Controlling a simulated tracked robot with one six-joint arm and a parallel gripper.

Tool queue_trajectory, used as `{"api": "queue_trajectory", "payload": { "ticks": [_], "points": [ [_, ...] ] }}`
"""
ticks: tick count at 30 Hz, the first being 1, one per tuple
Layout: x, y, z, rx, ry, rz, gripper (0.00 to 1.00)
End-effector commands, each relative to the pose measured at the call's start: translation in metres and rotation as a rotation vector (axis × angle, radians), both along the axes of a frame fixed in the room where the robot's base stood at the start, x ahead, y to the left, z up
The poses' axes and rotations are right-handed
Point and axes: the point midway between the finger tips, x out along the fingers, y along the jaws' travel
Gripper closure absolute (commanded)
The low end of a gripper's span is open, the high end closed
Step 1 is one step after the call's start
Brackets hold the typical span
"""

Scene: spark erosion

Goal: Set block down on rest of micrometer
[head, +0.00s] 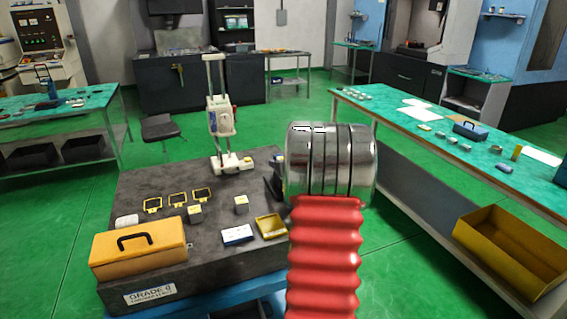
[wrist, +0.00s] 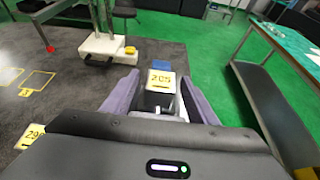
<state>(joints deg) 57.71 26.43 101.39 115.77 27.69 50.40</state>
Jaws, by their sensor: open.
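In the wrist view my gripper (wrist: 158,92) is open, with one purple-grey finger on each side of a metal block (wrist: 160,79). The block has a yellow label on top that reads like 205. I cannot tell whether the fingers touch it, and what lies under it is hidden. A blue part (wrist: 168,64), perhaps of the micrometer, shows just beyond the block. In the head view my arm hides the gripper and the block. The micrometer cannot be made out clearly there.
A tall white gauge (head: 222,122) stands at the back of the dark granite plate (head: 150,178). Yellow frames (head: 177,199), labelled blocks (head: 241,202), a yellow tray (head: 270,226) and an orange case (head: 140,248) also occupy the plate. A green-topped bench (head: 470,140) stands to the right.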

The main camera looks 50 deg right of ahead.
Motion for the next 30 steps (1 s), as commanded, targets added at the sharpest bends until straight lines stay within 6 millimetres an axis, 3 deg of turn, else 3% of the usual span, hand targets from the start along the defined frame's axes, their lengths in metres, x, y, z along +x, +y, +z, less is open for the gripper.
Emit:
{"api": "queue_trajectory", "payload": {
  "ticks": [30],
  "points": [
    [-0.098,0.058,0.047,0.000,0.000,-0.001,0.47]
  ]
}}
